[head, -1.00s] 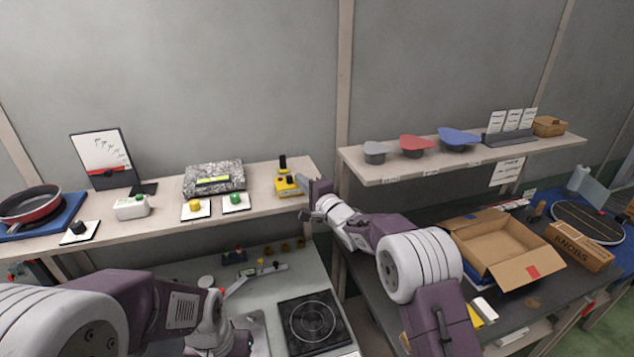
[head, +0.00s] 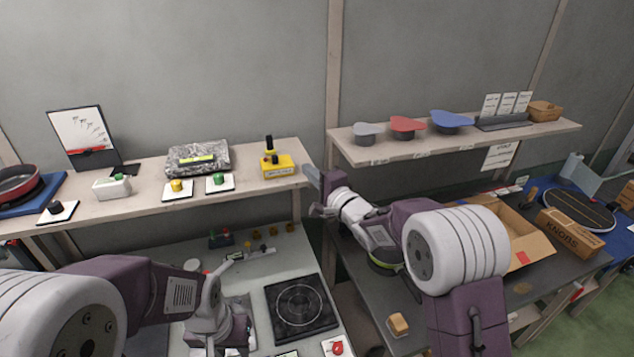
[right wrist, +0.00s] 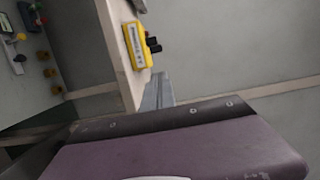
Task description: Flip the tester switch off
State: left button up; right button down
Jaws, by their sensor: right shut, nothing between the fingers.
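A yellow box (head: 278,171) with a label on its front sits near the right end of the upper left shelf. I cannot tell the switch position. The box also shows in the right wrist view (right wrist: 137,46), with its black parts (right wrist: 153,46) sticking out to the right. My right gripper (head: 311,177) is shut and empty, just right of the box and apart from it. My left gripper (head: 240,335) is low over the lower bench, its fingers mostly hidden by its wrist.
A green button (head: 218,179) and a yellow button (head: 177,186) stand on white plates left of the box. A speckled block (head: 198,160) lies behind them. A wooden post (head: 333,90) and the right shelf (head: 352,147) are close to my right gripper. A cooktop (head: 300,305) is below.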

jog(key=s+d+r+m+t+h, duration=0.1)
jog(key=s+d+r+m+h, duration=0.15)
jog(key=d, duration=0.65)
jog(key=s+d+f+n+g+h, duration=0.25)
jog(key=s+d+f+h, duration=0.25)
jog(key=s+d+f, duration=0.3)
pick_arm(q)
jog(key=shift+w+d+f, duration=0.15)
jog(key=shift+d+f, duration=0.2)
jog(key=shift+d, duration=0.15)
pick_arm(e)
jog(key=s+d+f+n+g+h, duration=0.1)
jog(key=s+f+n+g, duration=0.4)
jog(key=s+f, duration=0.3)
jog(key=s+d+f+n+g+h, duration=0.1)
jog(key=s+f+n+g, duration=0.5)
jog(key=s, duration=0.9)
notch_tip(320, 180, down, 3)
jog(key=shift+s+d+f+g, duration=0.1)
jog(key=shift+s+d+g, duration=0.3)
jog(key=shift+d+g, duration=0.4)
